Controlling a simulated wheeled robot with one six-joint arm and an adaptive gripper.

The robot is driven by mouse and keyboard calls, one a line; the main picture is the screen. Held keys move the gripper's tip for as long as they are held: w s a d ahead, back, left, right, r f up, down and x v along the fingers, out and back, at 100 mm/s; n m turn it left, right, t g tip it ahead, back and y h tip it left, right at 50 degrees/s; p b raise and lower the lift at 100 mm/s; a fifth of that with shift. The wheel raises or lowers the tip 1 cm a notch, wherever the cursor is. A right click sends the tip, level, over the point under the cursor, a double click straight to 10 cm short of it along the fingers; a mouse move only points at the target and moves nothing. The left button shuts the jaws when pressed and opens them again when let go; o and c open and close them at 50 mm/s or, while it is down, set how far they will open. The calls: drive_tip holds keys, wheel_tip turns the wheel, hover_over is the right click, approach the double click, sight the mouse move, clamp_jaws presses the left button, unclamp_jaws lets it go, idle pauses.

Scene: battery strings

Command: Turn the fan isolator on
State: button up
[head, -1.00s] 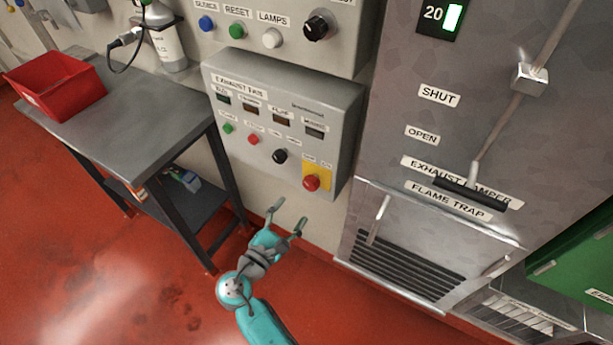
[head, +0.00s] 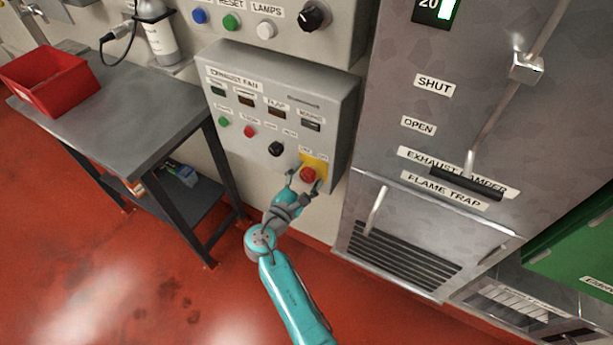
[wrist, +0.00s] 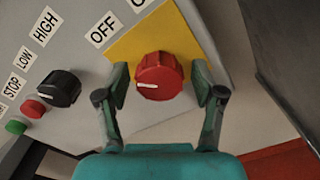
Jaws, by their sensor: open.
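The fan isolator is a red rotary knob (head: 308,175) on a yellow plate (head: 318,162) at the lower right of the grey exhaust fan panel (head: 340,130). In the wrist view the red knob (wrist: 160,76) has a white pointer mark at its lower left, and OFF and ON labels stand above the yellow plate, ON partly cut off. My gripper (head: 304,183) is open at the knob. In the wrist view its two fingers (wrist: 160,85) stand on either side of the knob, with small gaps; I cannot tell the depth.
A black LOW/HIGH selector knob (wrist: 60,88) and red and green buttons sit left of the isolator. A grey table (head: 120,130) with a red bin (head: 50,80) stands to the left. The flame trap cabinet (head: 400,245) is close on the right.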

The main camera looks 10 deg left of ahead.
drive_tip(key=c, duration=1.1)
drive_tip(key=shift+c, duration=0.2)
drive_tip(key=shift+m, duration=0.4)
drive_tip(key=m, duration=0.3)
drive_tip(key=shift+m, duration=0.4)
drive_tip(key=m, duration=0.4)
drive_tip(key=shift+m, duration=0.3)
drive_tip(key=m, duration=0.4)
drive_tip(key=shift+r+m, duration=0.1)
drive_tip(key=shift+m, duration=2.4)
